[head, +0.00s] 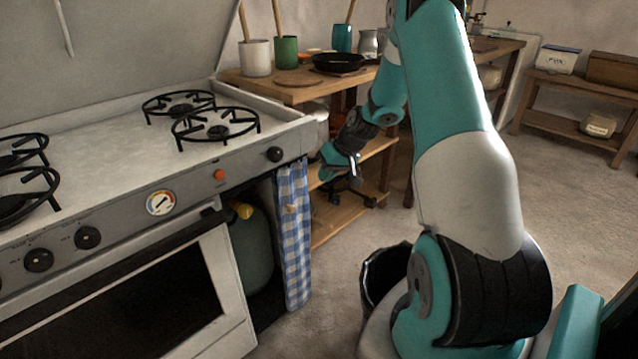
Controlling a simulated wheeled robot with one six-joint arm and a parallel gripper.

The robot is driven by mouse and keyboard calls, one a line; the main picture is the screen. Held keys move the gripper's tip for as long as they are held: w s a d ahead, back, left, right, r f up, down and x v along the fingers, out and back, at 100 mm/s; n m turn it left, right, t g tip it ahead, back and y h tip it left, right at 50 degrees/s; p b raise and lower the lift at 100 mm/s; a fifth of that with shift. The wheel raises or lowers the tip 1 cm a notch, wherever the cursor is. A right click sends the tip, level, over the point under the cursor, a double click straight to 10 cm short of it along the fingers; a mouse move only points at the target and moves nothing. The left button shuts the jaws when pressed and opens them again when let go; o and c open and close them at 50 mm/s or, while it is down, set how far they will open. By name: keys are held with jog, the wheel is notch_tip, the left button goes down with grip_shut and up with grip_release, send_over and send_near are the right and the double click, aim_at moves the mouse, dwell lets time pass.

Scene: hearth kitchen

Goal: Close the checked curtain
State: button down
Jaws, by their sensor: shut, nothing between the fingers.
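The blue-and-white checked curtain (296,245) hangs in a narrow bunch at the right side of the opening under the stove's right end. A small wooden piece (290,208) shows on its upper part. The opening left of it is uncovered and shows a green gas cylinder (250,247) with a yellow top. My gripper (348,192) is to the right of the curtain, in front of the wooden shelves and apart from the cloth in the picture. It is shut and empty. Its fingertips are small and dark here.
The stove (165,205) with burners, knobs and an oven door fills the left. A wooden shelf unit (345,215) with pots and a pan (338,62) stands behind my gripper. A dark bin (385,275) is on the floor by my base. Floor is clear at right.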

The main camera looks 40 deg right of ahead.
jog(key=w+a+f, duration=0.1)
jog(key=f, duration=0.1)
jog(key=w+a+f, duration=0.2)
jog(key=f, duration=0.1)
jog(key=w+a+f+b, duration=0.1)
jog(key=a+f, duration=0.1)
jog(key=f, duration=0.1)
jog(key=shift+w+a+f, duration=0.2)
jog(key=shift+f, duration=0.05)
